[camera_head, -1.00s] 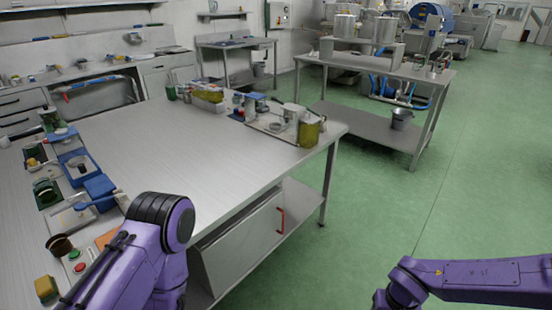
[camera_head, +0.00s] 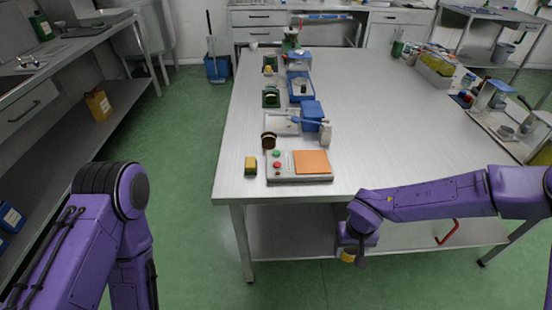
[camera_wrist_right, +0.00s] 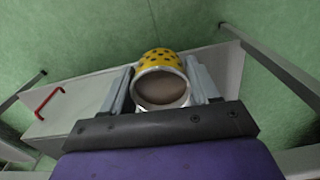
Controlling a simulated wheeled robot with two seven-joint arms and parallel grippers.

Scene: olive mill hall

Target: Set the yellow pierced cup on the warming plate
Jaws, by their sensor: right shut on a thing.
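The yellow pierced cup (camera_wrist_right: 160,58) shows in the right wrist view, yellow with dark holes and a pale rim around a brownish inside. My right gripper (camera_wrist_right: 162,84) is shut on it, one finger on each side. In the head view my right gripper (camera_head: 356,250) hangs in front of the table's near edge, below the top, and a bit of the yellow cup (camera_head: 347,256) shows under it. The warming plate (camera_head: 312,162), an orange square on a grey box with red and green buttons, lies near the table's front edge. My left gripper is out of view.
A yellow block (camera_head: 251,166) and a dark brown round thing (camera_head: 268,141) stand left of the plate. A blue-lidded device (camera_head: 312,113) and a light bottle (camera_head: 326,133) stand behind it. The table's (camera_head: 385,130) middle is clear.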

